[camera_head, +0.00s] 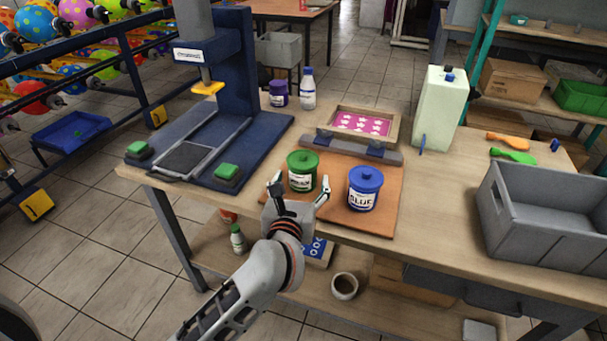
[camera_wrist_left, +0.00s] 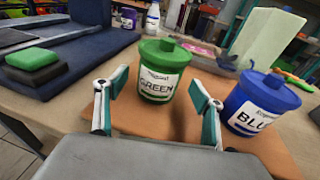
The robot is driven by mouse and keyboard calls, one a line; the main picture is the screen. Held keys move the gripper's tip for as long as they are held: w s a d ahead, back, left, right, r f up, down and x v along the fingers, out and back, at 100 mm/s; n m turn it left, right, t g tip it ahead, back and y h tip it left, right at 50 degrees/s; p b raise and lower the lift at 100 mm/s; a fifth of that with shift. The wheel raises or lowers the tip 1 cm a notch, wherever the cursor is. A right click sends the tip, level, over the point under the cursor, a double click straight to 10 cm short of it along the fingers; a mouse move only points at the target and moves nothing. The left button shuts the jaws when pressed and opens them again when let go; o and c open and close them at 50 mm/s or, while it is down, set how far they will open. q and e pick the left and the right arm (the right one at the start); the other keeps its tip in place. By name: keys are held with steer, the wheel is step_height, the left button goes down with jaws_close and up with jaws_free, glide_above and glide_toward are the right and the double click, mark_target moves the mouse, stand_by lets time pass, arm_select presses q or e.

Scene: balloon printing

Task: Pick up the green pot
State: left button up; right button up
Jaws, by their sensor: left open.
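The green pot (camera_head: 302,171) has a knobbed lid and a white label, and stands upright on a brown board (camera_head: 388,208) on the table. My left gripper (camera_head: 299,190) is open at the pot's near side, with one finger to each side of it. In the left wrist view the green pot (camera_wrist_left: 160,72) stands just ahead of and between the two open fingers (camera_wrist_left: 157,100), and I cannot tell if either touches it. My right gripper is not in view.
A blue pot (camera_head: 364,188) stands close to the right of the green pot, near my right-hand finger. A blue press (camera_head: 268,125) stands to the left. A framed pink screen (camera_head: 362,124) lies behind. A grey bin (camera_head: 545,245) sits at the right.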

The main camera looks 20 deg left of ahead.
arm_select(q)
steer(key=x, duration=0.3)
steer(key=shift+w+a+f, duration=0.1)
steer(key=shift+w+f, duration=0.05)
steer(key=shift+w, duration=0.15)
steer(key=c, duration=1.4)
